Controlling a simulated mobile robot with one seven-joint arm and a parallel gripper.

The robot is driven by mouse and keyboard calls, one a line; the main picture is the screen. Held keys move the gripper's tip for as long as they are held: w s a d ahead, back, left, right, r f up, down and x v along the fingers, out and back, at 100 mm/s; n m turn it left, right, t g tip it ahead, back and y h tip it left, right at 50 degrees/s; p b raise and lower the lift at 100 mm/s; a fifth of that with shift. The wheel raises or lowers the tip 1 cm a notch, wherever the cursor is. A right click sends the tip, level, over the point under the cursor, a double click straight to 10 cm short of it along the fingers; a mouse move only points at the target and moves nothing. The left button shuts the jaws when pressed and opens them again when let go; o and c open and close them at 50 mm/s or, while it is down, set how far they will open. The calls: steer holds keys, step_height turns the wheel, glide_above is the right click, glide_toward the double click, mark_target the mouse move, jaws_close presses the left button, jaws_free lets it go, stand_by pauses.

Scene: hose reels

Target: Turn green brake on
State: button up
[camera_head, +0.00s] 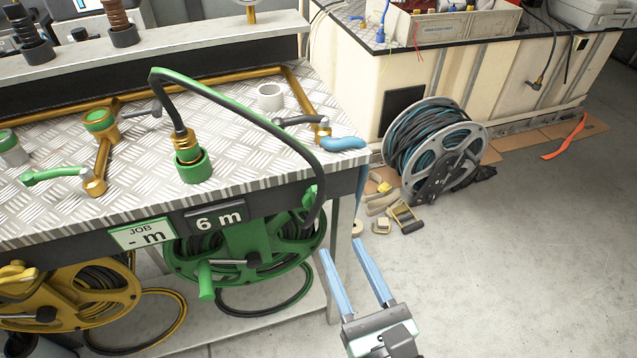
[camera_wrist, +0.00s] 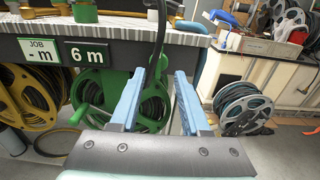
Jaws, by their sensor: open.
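The green hose reel (camera_head: 245,245) hangs under the front edge of the metal bench; it also shows in the wrist view (camera_wrist: 90,92). A crank with a green grip (camera_head: 206,282) is on its face. A small green part (camera_head: 310,196) stands at the reel's upper right, beside the black hose; I cannot tell for sure whether it is the brake or how it is set. My gripper (camera_head: 341,250) is open and empty, its two blue fingers right of the green reel, apart from it in the head view. In the wrist view the fingers (camera_wrist: 160,75) partly cover the reel's right side.
The yellow reel (camera_head: 70,300) is left of the green one. The bench top (camera_head: 235,120) carries pipes, valves and the green hose coupling (camera_head: 193,165). A grey reel (camera_head: 435,145) and loose parts (camera_head: 395,205) lie on the floor behind.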

mark_target(317, 195)
steer(key=x, duration=1.1)
steer(key=shift+w+a, duration=0.15)
steer(key=shift+w, duration=0.2)
jaws_close()
